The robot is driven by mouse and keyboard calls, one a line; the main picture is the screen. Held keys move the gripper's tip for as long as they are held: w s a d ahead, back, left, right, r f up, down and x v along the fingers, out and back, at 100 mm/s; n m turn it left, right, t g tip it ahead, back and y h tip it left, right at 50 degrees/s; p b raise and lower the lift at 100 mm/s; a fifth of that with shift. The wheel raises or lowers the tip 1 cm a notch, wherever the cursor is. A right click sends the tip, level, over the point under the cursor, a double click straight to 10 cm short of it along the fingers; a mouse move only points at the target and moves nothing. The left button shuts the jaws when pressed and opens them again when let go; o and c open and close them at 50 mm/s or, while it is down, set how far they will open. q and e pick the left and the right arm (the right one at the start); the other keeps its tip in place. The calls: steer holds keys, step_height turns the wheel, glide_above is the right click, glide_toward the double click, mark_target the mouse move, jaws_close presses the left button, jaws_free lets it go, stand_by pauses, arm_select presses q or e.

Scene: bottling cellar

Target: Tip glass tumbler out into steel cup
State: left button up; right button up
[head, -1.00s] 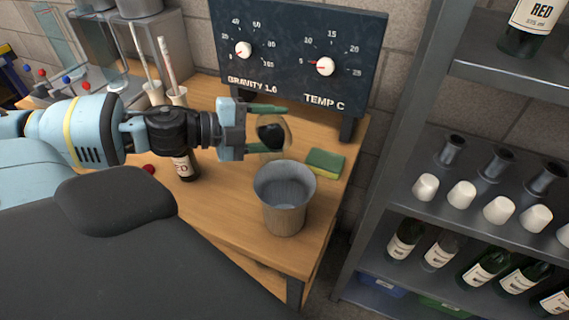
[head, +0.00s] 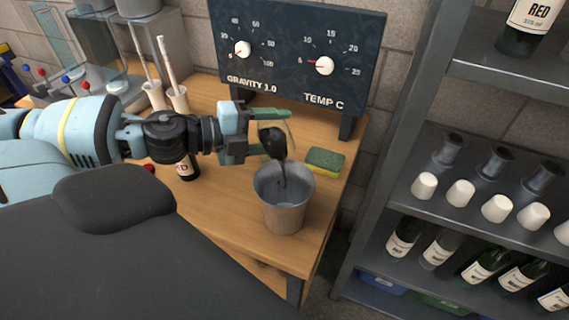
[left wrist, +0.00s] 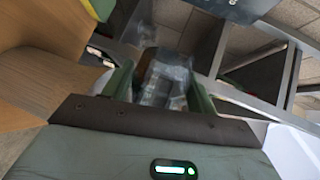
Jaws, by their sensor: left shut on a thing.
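My left gripper (head: 268,132) is shut on the glass tumbler (head: 273,141), which is clear with dark contents. The tumbler is tilted over the steel cup (head: 285,214), and a dark stream runs from its mouth down into the cup. The steel cup stands upright on the wooden bench near its right end. In the left wrist view the tumbler (left wrist: 163,80) shows blurred between the green fingers. The level inside the cup is hard to tell. My right gripper is not in view.
A green and yellow sponge (head: 325,161) lies behind the cup. A dark gauge panel (head: 300,45) stands at the back. A labelled bottle (head: 187,166) stands under my left arm. A metal shelf (head: 400,190) with bottles and white cups is to the right, beyond the bench edge.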

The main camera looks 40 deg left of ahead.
arm_select(q)
steer(key=shift+d+f, duration=0.1)
steer(key=shift+m, duration=0.4)
steer(key=shift+w+a, duration=0.1)
steer(key=shift+a, duration=0.1)
steer(key=shift+r+m, duration=0.4)
steer(key=shift+m, duration=0.2)
steer(key=shift+t+y, duration=0.3)
